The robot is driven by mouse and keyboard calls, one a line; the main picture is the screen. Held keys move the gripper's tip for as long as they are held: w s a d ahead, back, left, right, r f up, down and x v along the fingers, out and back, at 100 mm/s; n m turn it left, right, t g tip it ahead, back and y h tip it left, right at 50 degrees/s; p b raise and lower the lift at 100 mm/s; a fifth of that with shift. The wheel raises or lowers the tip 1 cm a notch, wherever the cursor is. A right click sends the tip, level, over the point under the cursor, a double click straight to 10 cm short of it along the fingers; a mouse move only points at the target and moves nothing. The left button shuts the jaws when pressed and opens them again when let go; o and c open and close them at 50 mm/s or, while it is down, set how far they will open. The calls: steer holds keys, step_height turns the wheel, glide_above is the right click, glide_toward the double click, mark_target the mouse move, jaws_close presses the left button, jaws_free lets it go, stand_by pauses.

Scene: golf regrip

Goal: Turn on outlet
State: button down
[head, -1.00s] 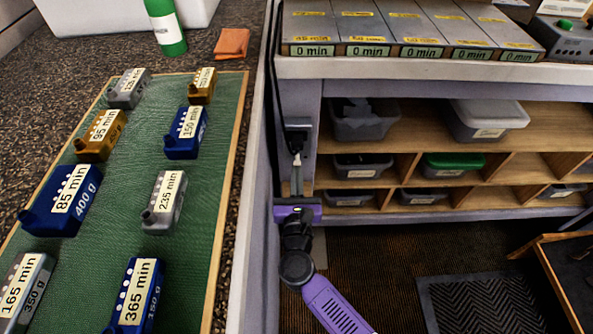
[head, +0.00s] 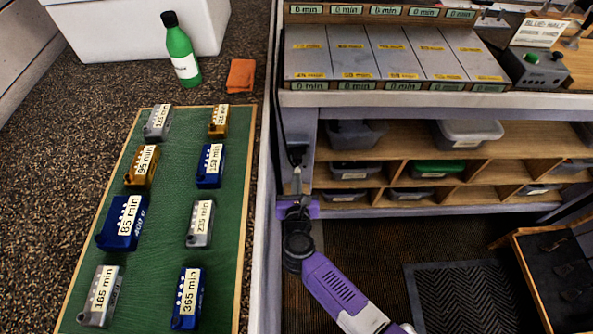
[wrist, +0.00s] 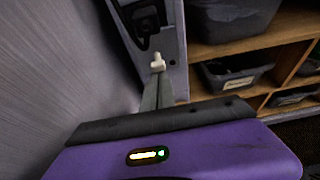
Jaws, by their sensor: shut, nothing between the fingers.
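The outlet (head: 296,152) is a dark fitting on the purple-grey bench post, with a black cord running down to it from above. In the wrist view the outlet (wrist: 143,18) is at the top, partly cut off, with a black plug-like part in it. My gripper (head: 297,174) is just below the outlet, pointing up at the post. In the wrist view its fingers (wrist: 158,64) are shut and empty, with pale tips in front of the plate's lower part. I cannot tell whether they touch it. No on or off mark is readable.
A grey side panel (wrist: 60,60) is close on the gripper's left. Shelves with bins (head: 350,170) are to its right. A green mat (head: 165,215) with labelled battery-like blocks lies on the left counter.

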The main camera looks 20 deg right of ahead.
steer(key=shift+r+g+p, duration=0.7)
steer(key=shift+r+p, duration=0.05)
steer(key=shift+p, duration=1.15)
steer(key=shift+f, duration=0.25)
steer(key=shift+r, duration=0.1)
steer(key=shift+r+p, duration=0.6)
steer(key=shift+r, duration=0.3)
glide_toward(296, 171)
steer(key=shift+s+d+f+p, duration=0.1)
steer(key=shift+s+f+p, duration=0.15)
steer(key=shift+s+p, duration=0.2)
